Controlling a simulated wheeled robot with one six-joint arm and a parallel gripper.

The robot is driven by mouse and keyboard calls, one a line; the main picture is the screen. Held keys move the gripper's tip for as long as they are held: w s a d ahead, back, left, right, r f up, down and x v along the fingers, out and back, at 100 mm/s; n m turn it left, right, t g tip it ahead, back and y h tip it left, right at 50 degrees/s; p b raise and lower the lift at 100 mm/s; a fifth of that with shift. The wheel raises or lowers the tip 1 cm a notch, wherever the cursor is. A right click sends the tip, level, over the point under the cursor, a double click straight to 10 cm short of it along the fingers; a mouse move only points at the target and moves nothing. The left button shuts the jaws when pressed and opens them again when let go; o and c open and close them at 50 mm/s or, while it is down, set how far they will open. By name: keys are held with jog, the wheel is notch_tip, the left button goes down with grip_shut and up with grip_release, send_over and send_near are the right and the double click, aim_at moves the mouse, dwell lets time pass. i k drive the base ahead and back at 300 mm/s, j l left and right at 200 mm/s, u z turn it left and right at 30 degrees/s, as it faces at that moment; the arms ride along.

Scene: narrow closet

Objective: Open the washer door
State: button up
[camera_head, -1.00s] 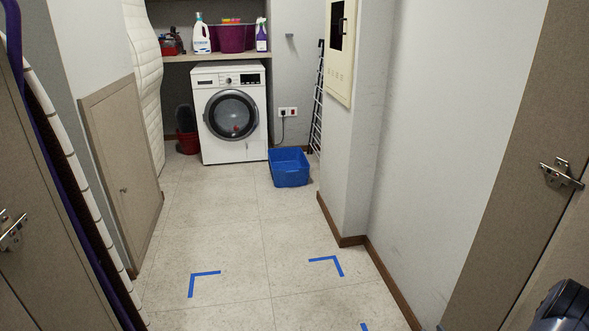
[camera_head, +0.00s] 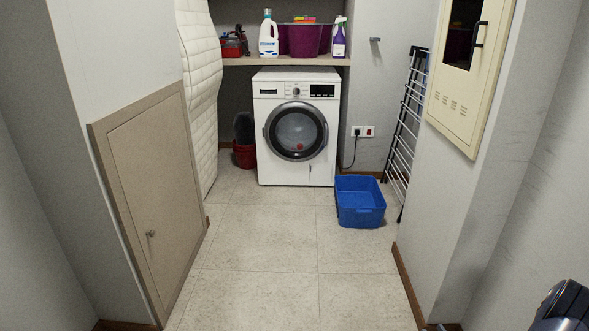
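The white washer (camera_head: 296,172) stands upright at the back of the closet under a shelf. Its round door (camera_head: 296,131), with a dark ring and glass, faces me and looks closed. A small red item shows behind the glass. A part of my arm shows at the lower right corner, dark and blue-grey. My gripper's fingers cannot be made out there, and nothing of mine is near the washer.
A blue bin (camera_head: 359,203) sits on the floor just right of the washer's front. A drying rack (camera_head: 405,125) leans at the right wall, below and beside a cream cabinet (camera_head: 463,85). A red bucket (camera_head: 244,155) stands left of the washer. The middle floor (camera_head: 262,245) is clear.

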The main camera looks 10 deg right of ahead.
aim_at(269, 130)
jog(key=i+u, duration=0.2)
jog(key=i, duration=1.55)
jog(key=i+j+z, duration=0.15)
jog(key=i+z, duration=0.15)
jog(key=i, duration=2.55)
jog(key=l+z, duration=0.05)
